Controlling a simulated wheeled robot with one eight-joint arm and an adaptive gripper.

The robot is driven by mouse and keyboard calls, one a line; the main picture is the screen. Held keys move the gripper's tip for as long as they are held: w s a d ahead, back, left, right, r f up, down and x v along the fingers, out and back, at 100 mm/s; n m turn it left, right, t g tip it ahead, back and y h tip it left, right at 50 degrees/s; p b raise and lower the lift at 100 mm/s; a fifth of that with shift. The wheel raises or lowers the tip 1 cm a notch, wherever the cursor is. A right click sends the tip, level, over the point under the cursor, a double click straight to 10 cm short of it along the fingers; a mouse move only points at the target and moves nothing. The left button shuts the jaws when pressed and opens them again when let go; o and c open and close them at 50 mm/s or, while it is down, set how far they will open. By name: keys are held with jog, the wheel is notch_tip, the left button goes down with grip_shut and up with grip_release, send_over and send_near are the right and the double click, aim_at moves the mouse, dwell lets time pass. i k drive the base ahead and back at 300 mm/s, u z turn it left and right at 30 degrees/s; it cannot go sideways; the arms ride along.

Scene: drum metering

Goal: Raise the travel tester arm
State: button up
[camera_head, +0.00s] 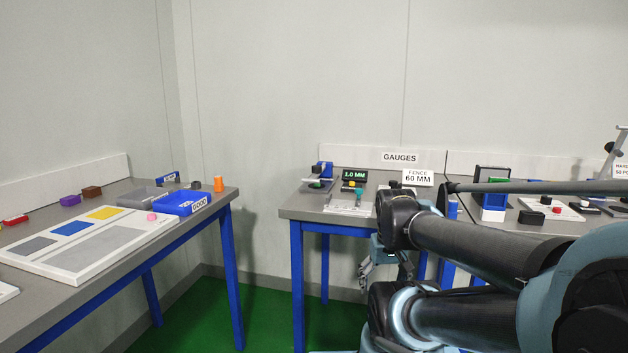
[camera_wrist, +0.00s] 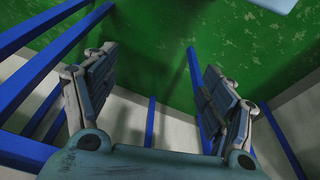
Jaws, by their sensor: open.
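My gripper (camera_wrist: 150,75) is open and empty in the wrist view, its fingers wide apart over green floor and blue table legs. In the head view part of it (camera_head: 372,271) hangs low by the front of the gauge table (camera_head: 296,212), mostly behind my arm. No label reading travel tester is legible. A dark upright frame with a blue and green body (camera_head: 494,200) stands on the right part of the table, and a grey slanted device (camera_head: 617,150) is cut off at the right edge. I cannot tell which, if either, is the tester.
A blue gauge (camera_head: 323,170) and a 1.0 MM display (camera_head: 354,175) stand at the gauge table's left end. A FENCE 60 MM sign (camera_head: 418,178) is near the middle. A left table (camera_head: 225,196) holds a blue GOOD tray (camera_head: 184,203). Green floor lies between the tables.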

aim_at(317, 170)
jog(key=u, duration=1.2)
jog(key=k, duration=1.6)
jog(key=z, duration=0.5)
jog(key=i, duration=1)
